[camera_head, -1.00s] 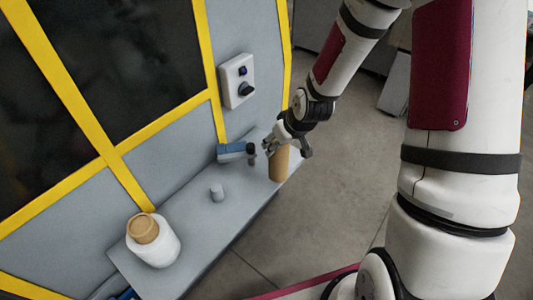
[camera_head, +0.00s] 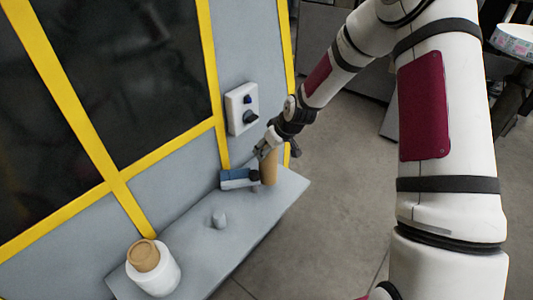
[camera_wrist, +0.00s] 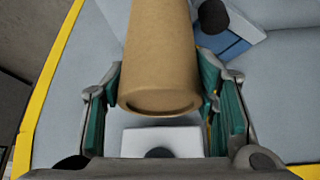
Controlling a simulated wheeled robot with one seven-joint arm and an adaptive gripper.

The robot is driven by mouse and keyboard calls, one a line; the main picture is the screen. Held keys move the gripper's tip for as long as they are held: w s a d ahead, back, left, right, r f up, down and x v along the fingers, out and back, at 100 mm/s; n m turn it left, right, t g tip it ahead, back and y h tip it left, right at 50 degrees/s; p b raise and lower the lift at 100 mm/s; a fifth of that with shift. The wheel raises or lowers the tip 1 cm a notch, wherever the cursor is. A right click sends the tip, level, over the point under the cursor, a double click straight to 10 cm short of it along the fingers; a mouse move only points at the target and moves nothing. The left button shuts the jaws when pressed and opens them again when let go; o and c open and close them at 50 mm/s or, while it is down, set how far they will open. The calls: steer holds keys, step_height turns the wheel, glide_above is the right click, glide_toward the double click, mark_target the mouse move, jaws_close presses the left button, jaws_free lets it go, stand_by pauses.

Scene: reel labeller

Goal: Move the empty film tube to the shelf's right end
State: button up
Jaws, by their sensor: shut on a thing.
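The brown cardboard film tube (camera_head: 269,168) is upright at the far right end of the grey shelf (camera_head: 262,215), just right of a blue device. My gripper (camera_head: 267,148) is shut on the tube near its top. In the wrist view the tube (camera_wrist: 160,50) is between the two finger pads of my gripper (camera_wrist: 162,100), its near end rim towards the camera. I cannot tell whether the tube's lower end touches the shelf.
The blue device (camera_head: 238,179) with a dark knob lies close beside the tube. A small grey peg (camera_head: 218,219) stands mid-shelf. A white film roll (camera_head: 155,275) with a brown core stands at the near left end. A white switch box (camera_head: 241,108) is on the wall above.

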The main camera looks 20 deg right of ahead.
steer(key=shift+w+f, duration=0.2)
steer(key=shift+w, duration=0.85)
steer(key=shift+f+p, duration=0.4)
steer(key=shift+f, duration=1.35)
steer(key=o, duration=1.3)
